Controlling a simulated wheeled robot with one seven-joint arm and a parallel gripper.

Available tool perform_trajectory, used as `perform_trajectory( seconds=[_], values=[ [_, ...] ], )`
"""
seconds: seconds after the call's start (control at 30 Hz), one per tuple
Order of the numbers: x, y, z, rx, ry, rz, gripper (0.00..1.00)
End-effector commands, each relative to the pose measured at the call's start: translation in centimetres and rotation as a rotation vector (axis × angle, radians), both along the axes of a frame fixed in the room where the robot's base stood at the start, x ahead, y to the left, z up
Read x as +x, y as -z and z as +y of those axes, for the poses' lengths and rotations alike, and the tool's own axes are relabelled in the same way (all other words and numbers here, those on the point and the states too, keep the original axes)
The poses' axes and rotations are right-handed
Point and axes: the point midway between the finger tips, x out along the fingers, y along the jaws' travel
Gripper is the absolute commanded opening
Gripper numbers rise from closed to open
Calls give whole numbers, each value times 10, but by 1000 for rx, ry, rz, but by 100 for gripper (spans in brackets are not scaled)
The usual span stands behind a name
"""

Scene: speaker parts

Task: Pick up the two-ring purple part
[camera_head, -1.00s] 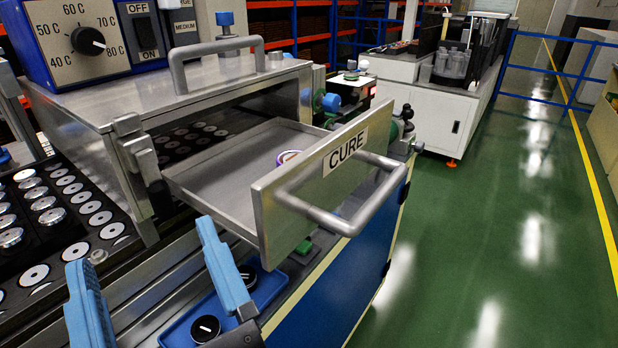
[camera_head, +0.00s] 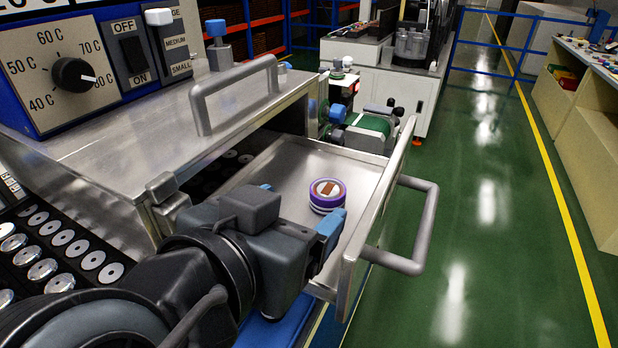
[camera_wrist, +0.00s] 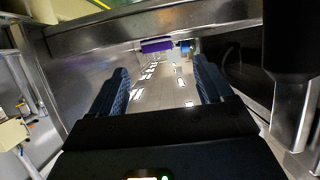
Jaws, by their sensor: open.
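The purple part (camera_head: 327,195) is a short round piece with purple bands, a pale band between them and a brown-and-white top. It sits upright on the floor of the open metal drawer (camera_head: 285,165), towards its front panel. In the wrist view the purple part (camera_wrist: 157,45) shows as a purple strip ahead of and between the fingertips. My gripper (camera_wrist: 161,68) is open and empty, its two blue fingers apart. In the head view my gripper (camera_head: 318,222) reaches over the drawer's near side, close to the part. One finger is mostly hidden there by the gripper body.
The drawer's front panel (camera_head: 378,220) and its bar handle (camera_head: 425,225) stand right of the part. The metal oven housing (camera_head: 150,130) rises at left, with a dial box (camera_head: 75,70) on top. A tray of metal discs (camera_head: 45,255) lies at lower left. Green floor is open at right.

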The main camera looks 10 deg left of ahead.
Motion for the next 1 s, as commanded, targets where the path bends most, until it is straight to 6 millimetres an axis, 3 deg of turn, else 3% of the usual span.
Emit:
perform_trajectory(
  seconds=[0.17, 0.7, 1.0],
  values=[
    [6, 5, -6, -2, 21, 28, 80],
    [62, 26, -28, -1, 19, 26, 80],
    [67, 30, -30, 0, 17, 24, 80]
  ],
)
